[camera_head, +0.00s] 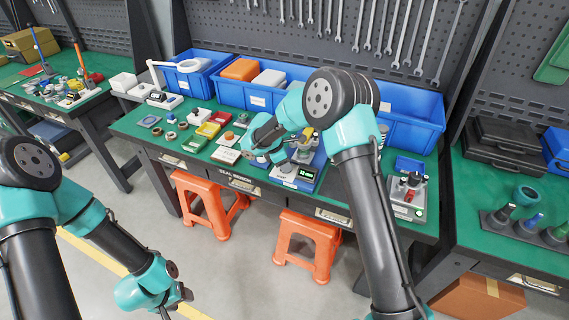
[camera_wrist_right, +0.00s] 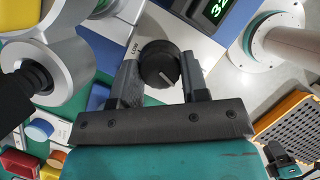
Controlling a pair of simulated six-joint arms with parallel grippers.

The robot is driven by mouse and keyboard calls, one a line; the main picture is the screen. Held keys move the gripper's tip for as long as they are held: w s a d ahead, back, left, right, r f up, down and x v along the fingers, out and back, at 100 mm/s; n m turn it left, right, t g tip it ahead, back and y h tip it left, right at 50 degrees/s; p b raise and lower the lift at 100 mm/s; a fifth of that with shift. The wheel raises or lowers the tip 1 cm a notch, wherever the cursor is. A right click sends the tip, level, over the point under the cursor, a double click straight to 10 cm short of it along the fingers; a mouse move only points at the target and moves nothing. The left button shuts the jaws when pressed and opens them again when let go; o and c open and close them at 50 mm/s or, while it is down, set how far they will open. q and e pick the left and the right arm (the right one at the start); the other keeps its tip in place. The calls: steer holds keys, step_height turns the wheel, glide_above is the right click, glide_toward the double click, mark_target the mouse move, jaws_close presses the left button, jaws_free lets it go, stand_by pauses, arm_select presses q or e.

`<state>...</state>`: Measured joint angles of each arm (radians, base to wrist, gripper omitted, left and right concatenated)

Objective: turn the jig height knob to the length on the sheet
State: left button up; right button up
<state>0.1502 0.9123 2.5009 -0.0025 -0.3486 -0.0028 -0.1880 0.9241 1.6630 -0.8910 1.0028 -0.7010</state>
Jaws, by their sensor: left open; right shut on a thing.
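The jig (camera_head: 306,175) stands at the front of the green bench, a blue and grey unit with a lit green display (camera_head: 305,174). The display also shows in the right wrist view (camera_wrist_right: 217,9), partly cut off; its digits look like 32. The black knob (camera_wrist_right: 158,65) has a pale pointer line on its face. My right gripper (camera_wrist_right: 161,72) is shut on it, one finger on each side. In the head view my right gripper (camera_head: 277,156) is at the jig's left side. My left gripper (camera_head: 183,294) is open and empty, low over the floor. A small white sheet (camera_head: 226,156) lies left of the jig, its print too small to read.
Blue bins (camera_head: 232,92) line the back of the bench. Red and yellow trays (camera_head: 208,130) and small parts lie to the left. A control box with a red button (camera_head: 407,196) stands to the right. Orange stools (camera_head: 307,232) are below.

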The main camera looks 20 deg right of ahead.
steer(key=o, duration=0.7)
steer(key=shift+d, duration=0.1)
steer(key=shift+c, duration=0.2)
steer(key=v, duration=1.7)
steer(key=shift+r, duration=0.25)
